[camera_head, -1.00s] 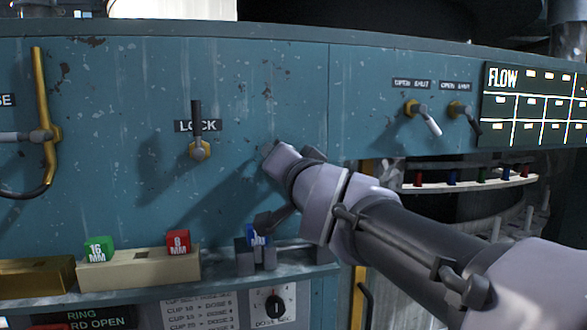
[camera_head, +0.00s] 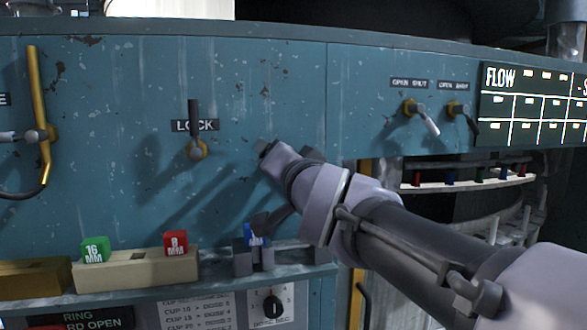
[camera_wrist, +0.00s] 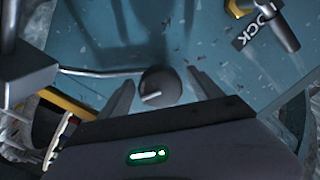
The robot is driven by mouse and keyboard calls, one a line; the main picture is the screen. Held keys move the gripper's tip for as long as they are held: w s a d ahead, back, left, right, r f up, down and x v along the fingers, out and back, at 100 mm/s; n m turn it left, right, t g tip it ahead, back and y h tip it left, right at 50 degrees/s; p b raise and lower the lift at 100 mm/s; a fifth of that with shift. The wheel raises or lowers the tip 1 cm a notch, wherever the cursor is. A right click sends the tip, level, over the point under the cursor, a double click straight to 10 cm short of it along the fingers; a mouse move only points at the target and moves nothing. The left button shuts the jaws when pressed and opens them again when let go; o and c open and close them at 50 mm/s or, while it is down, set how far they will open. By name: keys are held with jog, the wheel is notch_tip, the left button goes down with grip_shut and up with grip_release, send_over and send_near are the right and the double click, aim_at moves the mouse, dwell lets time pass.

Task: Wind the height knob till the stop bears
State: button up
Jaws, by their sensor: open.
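A dark round knob (camera_wrist: 160,85) with a pale mark on its face shows in the wrist view; I take it for the height knob. My gripper (camera_wrist: 161,80) is open, with one finger on each side of this knob. I cannot tell whether either finger touches it. In the head view my arm covers the place where the knob would be, and the fingers are mostly hidden. A grey block (camera_wrist: 28,75) stands at the left of the wrist view, with a thin metal rod beside it. I cannot tell whether that is the stop.
The LOCK lever (camera_head: 196,130) is on the blue panel, left of my arm. Below are a cream rack (camera_head: 135,270) with green (camera_head: 95,250) and red (camera_head: 176,243) blocks, and a blue block (camera_head: 254,237) in a grey holder. Two small levers (camera_head: 420,115) are at right.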

jog(key=p+v, duration=0.4)
jog(key=v, duration=1.3)
jog(key=shift+p, duration=0.35)
jog(key=shift+w, duration=0.15)
